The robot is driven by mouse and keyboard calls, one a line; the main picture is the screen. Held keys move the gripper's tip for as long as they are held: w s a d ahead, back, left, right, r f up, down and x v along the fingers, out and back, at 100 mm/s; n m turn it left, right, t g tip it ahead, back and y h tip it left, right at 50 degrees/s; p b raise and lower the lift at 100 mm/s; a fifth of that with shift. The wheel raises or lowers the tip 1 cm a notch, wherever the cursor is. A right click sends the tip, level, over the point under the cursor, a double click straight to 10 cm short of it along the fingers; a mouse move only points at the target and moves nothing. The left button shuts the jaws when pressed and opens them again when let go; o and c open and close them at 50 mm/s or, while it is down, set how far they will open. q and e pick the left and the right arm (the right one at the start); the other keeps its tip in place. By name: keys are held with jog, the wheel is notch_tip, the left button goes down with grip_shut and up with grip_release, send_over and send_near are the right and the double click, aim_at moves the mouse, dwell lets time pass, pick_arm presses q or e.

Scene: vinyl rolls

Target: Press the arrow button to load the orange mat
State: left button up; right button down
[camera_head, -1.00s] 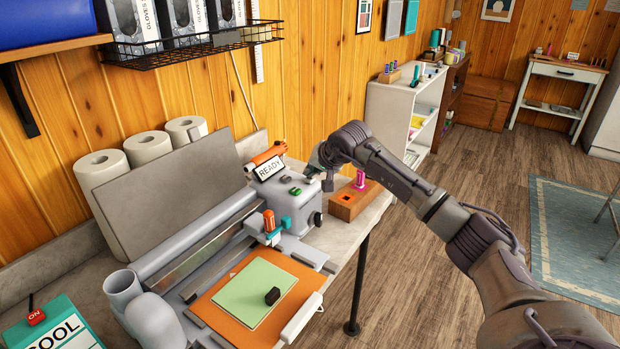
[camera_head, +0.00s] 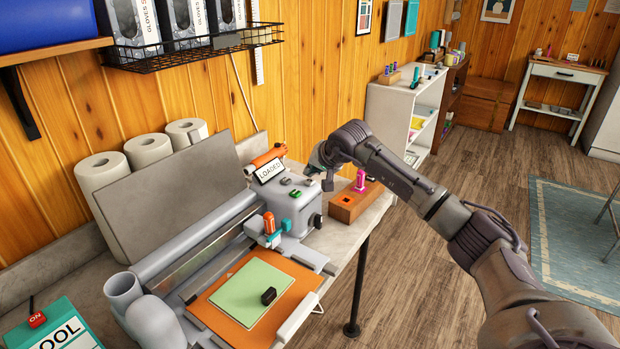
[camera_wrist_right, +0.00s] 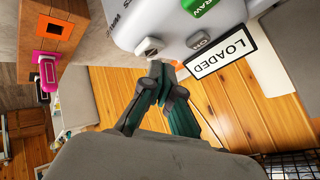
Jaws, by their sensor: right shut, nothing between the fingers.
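The cutting machine (camera_head: 303,208) stands on the bench, its small sign (camera_head: 268,171) reading "LOADED". The orange mat (camera_head: 303,290) lies flat at its front, with a green sheet (camera_head: 245,285) and a small black block (camera_head: 268,296) on it. My right gripper (camera_head: 312,171) is shut and empty beside the machine's control box. In the right wrist view its fingertips (camera_wrist_right: 158,70) are close to a small grey button (camera_wrist_right: 150,47); I cannot tell if they touch. No arrow marking is readable there. My left gripper is not in view.
A wooden block (camera_head: 345,209) with a pink tool (camera_head: 360,182) stands right of the machine, near the bench edge. White paper rolls (camera_head: 105,180) stand at the back left. A wire basket (camera_head: 190,42) hangs on the wall above.

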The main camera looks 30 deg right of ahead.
aim_at(311, 181)
jog(key=shift+r, duration=0.15)
notch_tip(311, 181, up, 6)
jog(key=p, duration=0.4)
dwell(0.3)
dwell(0.4)
